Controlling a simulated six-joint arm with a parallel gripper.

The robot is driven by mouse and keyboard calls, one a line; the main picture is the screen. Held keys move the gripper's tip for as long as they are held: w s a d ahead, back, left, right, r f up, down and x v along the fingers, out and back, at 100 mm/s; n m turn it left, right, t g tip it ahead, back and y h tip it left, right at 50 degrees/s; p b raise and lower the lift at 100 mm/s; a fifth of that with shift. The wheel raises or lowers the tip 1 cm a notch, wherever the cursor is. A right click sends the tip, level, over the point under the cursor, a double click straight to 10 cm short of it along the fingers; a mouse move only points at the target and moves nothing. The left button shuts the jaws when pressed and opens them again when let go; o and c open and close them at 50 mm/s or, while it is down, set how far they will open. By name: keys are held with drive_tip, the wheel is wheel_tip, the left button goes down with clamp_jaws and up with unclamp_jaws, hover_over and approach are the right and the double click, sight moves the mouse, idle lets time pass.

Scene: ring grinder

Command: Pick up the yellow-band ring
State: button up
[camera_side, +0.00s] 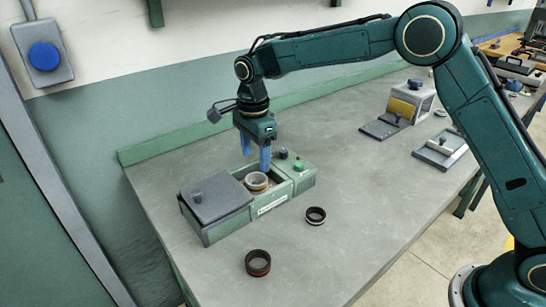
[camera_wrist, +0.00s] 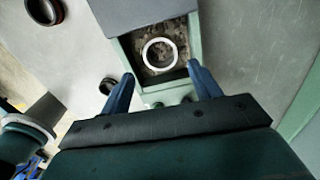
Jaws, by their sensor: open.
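A pale-topped ring (camera_side: 256,188) sits in the open bay of the green grinder box (camera_side: 272,205). It shows as a white circle (camera_wrist: 146,61) in the wrist view. A dark ring (camera_side: 316,221) lies on the bench right of the box, and a dark ring with a reddish band (camera_side: 258,270) lies in front. I cannot make out a yellow band on any ring for sure. My gripper (camera_side: 256,158) points down above the box's bay, its blue fingers apart and empty. In the wrist view the fingertips (camera_wrist: 162,84) flank the bay's near end.
The box's dark lid with a knob (camera_side: 214,197) covers its left part. A green button and a dark knob (camera_side: 283,153) stand at its right end. Grey trays (camera_side: 440,150) lie at the back right.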

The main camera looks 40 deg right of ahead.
sight(256, 176)
drive_tip(key=shift+f, duration=1.15)
drive_tip(key=shift+f, duration=0.1)
drive_tip(key=shift+f, duration=2.5)
drive_tip(key=c, duration=0.9)
drive_tip(key=shift+c, duration=0.2)
drive_tip(key=shift+r, duration=0.25)
wheel_tip(256, 176, up, 20)
drive_tip(key=shift+f, duration=0.15)
